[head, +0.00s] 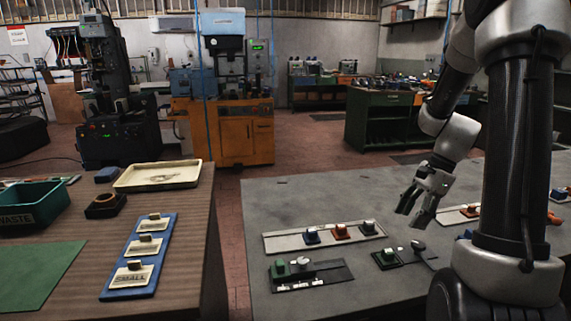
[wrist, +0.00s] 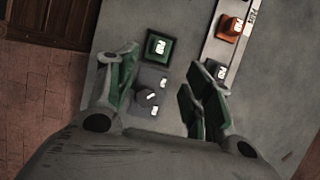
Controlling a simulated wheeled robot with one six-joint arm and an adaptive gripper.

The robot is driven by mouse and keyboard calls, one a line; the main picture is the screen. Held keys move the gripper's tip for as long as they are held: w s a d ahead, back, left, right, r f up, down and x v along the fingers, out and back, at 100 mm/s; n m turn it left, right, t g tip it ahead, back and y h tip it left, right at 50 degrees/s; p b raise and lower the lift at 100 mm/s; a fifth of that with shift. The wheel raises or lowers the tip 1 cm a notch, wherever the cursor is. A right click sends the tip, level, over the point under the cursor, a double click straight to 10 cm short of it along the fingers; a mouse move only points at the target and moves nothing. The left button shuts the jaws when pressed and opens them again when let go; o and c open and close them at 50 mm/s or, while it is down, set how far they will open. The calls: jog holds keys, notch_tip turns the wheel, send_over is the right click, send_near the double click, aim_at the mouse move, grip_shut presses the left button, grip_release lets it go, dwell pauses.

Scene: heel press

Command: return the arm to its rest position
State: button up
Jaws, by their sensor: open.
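My gripper (head: 420,207) hangs from my arm above the grey table (head: 300,205), fingers pointing down. In the wrist view my gripper (wrist: 165,95) has its two green-padded fingers spread wide, with nothing held between them. Beyond and below the fingers lie a green block (wrist: 158,46) and a grey plate with a small dark knob (wrist: 150,97). My arm rises at the right side of the head view, and its upright part hides some of the table.
The wooden table (head: 190,240) at left holds a blue label board (head: 115,285), a cream tray (head: 190,166) and a green waste bin (head: 45,196).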

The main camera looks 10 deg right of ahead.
jog(key=s+a+r+n+t+h, duration=0.2)
jog(key=s+a+r+n, duration=0.2)
jog(key=s+r+n, duration=0.4)
jog(key=s+a+r+n+t+h, duration=0.2)
jog(key=s+a+r+n, duration=0.2)
jog(key=s+r+n, duration=0.4)
jog(key=shift+s+r+n+t, duration=0.2)
jog(key=shift+s+n+t, duration=0.15)
jog(key=shift+n, duration=0.35)
jog(key=shift+o, duration=0.5)
jog(key=shift+a, duration=0.1)
